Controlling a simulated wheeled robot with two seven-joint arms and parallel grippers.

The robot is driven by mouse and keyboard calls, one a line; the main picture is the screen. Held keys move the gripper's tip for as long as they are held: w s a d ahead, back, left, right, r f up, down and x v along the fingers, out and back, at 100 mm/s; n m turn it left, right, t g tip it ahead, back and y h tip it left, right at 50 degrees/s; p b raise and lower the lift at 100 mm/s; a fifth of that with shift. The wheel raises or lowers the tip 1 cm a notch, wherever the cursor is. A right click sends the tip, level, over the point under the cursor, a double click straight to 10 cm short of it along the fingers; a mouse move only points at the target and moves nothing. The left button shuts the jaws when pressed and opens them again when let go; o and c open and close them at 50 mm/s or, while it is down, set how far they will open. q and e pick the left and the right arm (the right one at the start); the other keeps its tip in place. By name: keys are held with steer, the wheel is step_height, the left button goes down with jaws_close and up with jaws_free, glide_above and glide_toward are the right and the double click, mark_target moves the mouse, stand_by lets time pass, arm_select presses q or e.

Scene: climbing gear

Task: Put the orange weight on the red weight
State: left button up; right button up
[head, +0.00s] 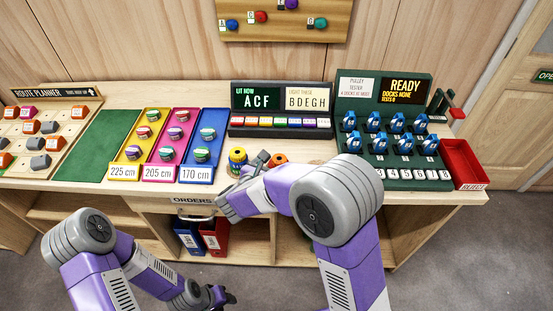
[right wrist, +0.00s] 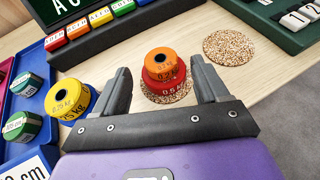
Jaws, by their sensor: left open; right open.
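In the right wrist view the orange weight (right wrist: 160,62) sits on top of the red weight (right wrist: 167,88), roughly centred. The red weight stands on a speckled round pad. My right gripper (right wrist: 161,72) is open, with one finger on each side of the stack and visible gaps. In the head view the orange weight (head: 278,159) shows just beyond my right gripper (head: 256,163), which hides the red one. My left gripper (head: 225,296) is open and empty, low in front of the bench.
A yellow weight (right wrist: 67,101) stands left of my right gripper, close to its finger. An empty speckled pad (right wrist: 229,47) lies to the right. The lettered rack (head: 281,125) is behind; the green tester (head: 385,140) and red bin (head: 463,162) are at right.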

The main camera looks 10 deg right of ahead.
steer(key=p+v, duration=0.1)
steer(key=v, duration=0.7)
steer(key=shift+p, duration=0.3)
steer(key=shift+r, duration=0.1)
